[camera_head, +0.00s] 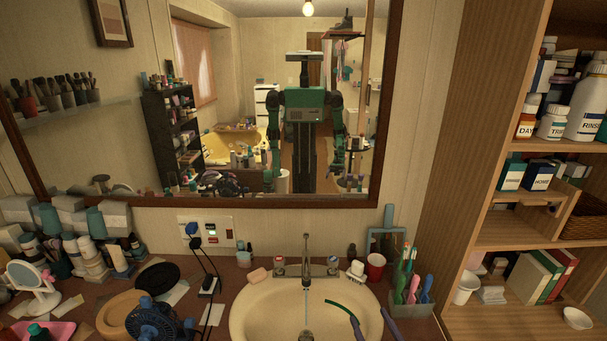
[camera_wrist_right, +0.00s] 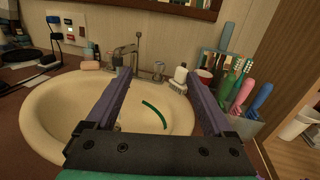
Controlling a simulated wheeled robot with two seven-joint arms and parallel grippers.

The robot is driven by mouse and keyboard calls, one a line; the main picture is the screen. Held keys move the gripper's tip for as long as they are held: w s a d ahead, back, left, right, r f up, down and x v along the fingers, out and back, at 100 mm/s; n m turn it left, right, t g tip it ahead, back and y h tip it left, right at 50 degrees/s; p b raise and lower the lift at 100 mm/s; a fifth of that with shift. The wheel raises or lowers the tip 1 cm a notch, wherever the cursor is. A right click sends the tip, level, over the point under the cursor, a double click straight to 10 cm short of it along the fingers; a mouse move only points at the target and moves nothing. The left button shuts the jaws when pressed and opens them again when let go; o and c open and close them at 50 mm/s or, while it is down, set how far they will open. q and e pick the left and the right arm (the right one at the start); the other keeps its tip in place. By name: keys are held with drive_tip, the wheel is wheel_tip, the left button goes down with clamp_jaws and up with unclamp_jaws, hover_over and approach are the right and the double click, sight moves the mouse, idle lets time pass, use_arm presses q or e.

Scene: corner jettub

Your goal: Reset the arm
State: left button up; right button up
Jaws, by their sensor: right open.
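My right gripper (camera_head: 372,322) shows at the bottom edge of the head view, over the right side of the cream sink (camera_head: 262,330). In the right wrist view its two purple fingers (camera_wrist_right: 160,78) are spread apart with nothing held between them. The sink basin (camera_wrist_right: 50,115) lies beyond and below the fingers. A thin curved green strip (camera_head: 340,305) shows against the inside of the basin, and in the wrist view it appears between the fingers (camera_wrist_right: 155,113). My left gripper is not seen directly.
A faucet (camera_head: 306,262) stands behind the sink. A holder with toothbrushes (camera_head: 412,292) and a red cup (camera_head: 375,266) stand at its right. A black-and-blue fan (camera_head: 155,318) and other items crowd the left counter. A wooden shelf (camera_head: 520,235) rises at the right. A mirror (camera_head: 225,190) hangs behind, reflecting me.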

drive_tip(key=s+a+f+n+g+y, duration=0.1)
drive_tip(key=s+a+n+g+y, duration=0.25)
drive_tip(key=n, duration=0.85)
drive_tip(key=s+a+n+g+y, duration=0.2)
drive_tip(key=s+a+n+g, duration=0.25)
drive_tip(key=n, duration=0.65)
drive_tip(key=s+d+f+n+g+h, duration=0.2)
drive_tip(key=s+d+n+g+h, duration=0.4)
drive_tip(key=s+d+n+h, duration=0.5)
drive_tip(key=s+d+f+y+b, duration=0.1)
drive_tip(key=f+b, duration=0.1)
drive_tip(key=f, duration=0.8)
drive_tip(key=s+d+f+n+g+b, duration=0.1)
drive_tip(key=f+b, duration=0.1)
drive_tip(key=f, duration=0.7)
drive_tip(key=s+d+f+y+b, duration=0.1)
drive_tip(key=d+f+b, duration=0.1)
drive_tip(key=f, duration=0.8)
use_arm(q)
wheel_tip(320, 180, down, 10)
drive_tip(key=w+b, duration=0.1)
drive_tip(key=b, duration=0.3)
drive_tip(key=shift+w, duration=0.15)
use_arm(e)
drive_tip(key=s+d+f+g, duration=0.1)
drive_tip(key=s+d+f, duration=0.1)
drive_tip(key=s+f, duration=1.5)
drive_tip(key=shift+d+f+g, duration=0.2)
drive_tip(key=shift+f+g, duration=0.1)
drive_tip(key=shift+f, duration=0.55)
